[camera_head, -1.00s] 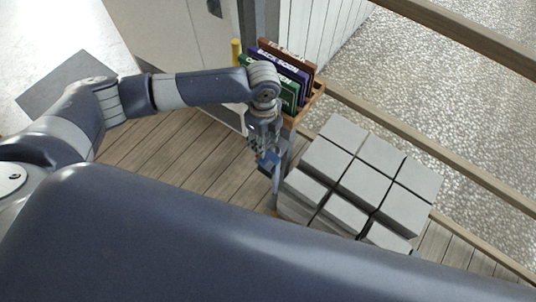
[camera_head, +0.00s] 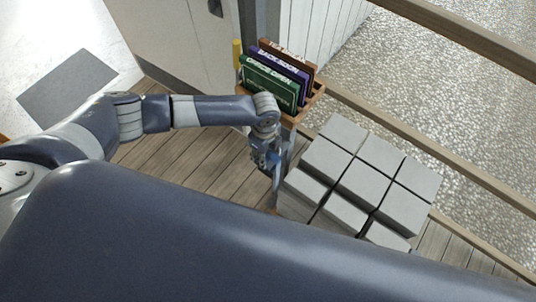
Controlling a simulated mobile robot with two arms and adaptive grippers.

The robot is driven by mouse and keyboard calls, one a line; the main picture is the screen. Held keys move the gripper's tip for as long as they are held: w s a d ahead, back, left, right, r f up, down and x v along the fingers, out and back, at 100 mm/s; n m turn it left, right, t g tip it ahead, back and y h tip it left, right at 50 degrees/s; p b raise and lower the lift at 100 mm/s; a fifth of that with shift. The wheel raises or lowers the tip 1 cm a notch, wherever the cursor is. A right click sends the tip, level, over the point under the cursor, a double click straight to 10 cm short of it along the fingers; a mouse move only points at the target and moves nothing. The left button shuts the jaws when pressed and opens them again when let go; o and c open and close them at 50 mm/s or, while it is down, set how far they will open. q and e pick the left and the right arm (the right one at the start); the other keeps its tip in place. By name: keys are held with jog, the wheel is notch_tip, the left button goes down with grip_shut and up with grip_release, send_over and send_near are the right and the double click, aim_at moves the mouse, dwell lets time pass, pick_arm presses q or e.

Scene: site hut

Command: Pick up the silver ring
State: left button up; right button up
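I see no silver ring in the head view. My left gripper (camera_head: 270,172) hangs pointing down beside the left side of a stack of grey blocks (camera_head: 365,180). Its fingers are small and partly overlapped by the wrist, so I cannot tell whether they are open or shut, or whether they hold anything. My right gripper is not in view.
A wooden rack (camera_head: 312,98) holds a green book (camera_head: 268,82), a purple book (camera_head: 283,66) and a brown book (camera_head: 298,58). A wooden railing (camera_head: 430,130) runs behind the blocks. Plank floor (camera_head: 190,150) lies clear at left. A grey mat (camera_head: 68,88) lies beyond.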

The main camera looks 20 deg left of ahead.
pick_arm(q)
jog(key=c, duration=0.7)
jog(key=shift+r, duration=0.1)
